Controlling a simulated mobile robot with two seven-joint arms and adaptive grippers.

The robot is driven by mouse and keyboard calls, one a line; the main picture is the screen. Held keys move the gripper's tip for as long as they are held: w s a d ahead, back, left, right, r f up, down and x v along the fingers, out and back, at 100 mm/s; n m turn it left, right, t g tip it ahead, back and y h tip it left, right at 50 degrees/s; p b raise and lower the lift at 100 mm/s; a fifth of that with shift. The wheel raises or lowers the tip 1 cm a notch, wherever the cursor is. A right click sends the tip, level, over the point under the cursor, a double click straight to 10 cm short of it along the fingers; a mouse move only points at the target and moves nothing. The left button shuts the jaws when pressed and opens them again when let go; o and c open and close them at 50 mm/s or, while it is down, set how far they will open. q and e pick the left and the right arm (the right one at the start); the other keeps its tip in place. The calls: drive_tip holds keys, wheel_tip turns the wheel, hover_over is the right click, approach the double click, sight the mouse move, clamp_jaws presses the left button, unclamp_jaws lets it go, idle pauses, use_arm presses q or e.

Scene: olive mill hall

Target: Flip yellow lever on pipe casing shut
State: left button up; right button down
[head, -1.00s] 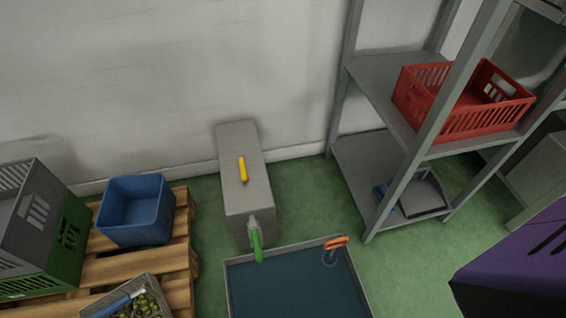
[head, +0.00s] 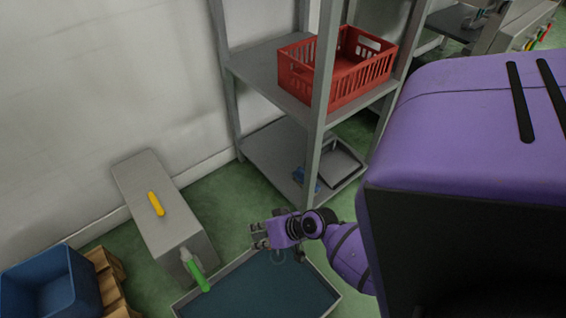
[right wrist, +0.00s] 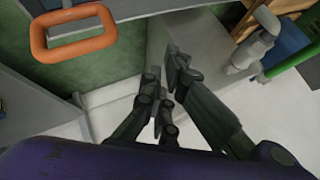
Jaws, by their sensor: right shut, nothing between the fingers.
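The yellow lever (head: 156,204) lies on the top face of the grey pipe casing (head: 140,172) by the wall, roughly along the casing's length. A tap with a green handle (head: 196,273) sticks out of the casing's front end. My right gripper (head: 257,236) is to the right of the casing, apart from the lever, above the tray's back edge. In the right wrist view its fingers (right wrist: 163,80) are shut and empty, and the lever does not show. The green handle (right wrist: 293,58) is at that view's right edge. My left gripper is not in view.
A shallow tray (head: 334,293) with a dark blue inside lies below my right gripper. An orange loop handle (right wrist: 73,35) shows close by in the right wrist view. A grey shelf with a red crate (head: 338,70) stands behind. A blue bin (head: 50,285) is at lower left.

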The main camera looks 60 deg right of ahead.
sight(155, 202)
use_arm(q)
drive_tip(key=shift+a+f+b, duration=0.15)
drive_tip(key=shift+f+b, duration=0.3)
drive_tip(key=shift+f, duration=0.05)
use_arm(e)
drive_tip(key=w+r+m+t+y, duration=0.1)
drive_tip(key=w+r+t, duration=0.1)
drive_tip(key=w+r, duration=0.4)
drive_tip(key=w+r+m+t+y, duration=0.1)
drive_tip(key=w+r, duration=0.5)
drive_tip(key=w, duration=0.6)
drive_tip(key=shift+w+d+m+t+y, duration=0.2)
drive_tip(key=shift+d+m+t+y, duration=0.2)
drive_tip(key=shift+d+t+y, duration=0.1)
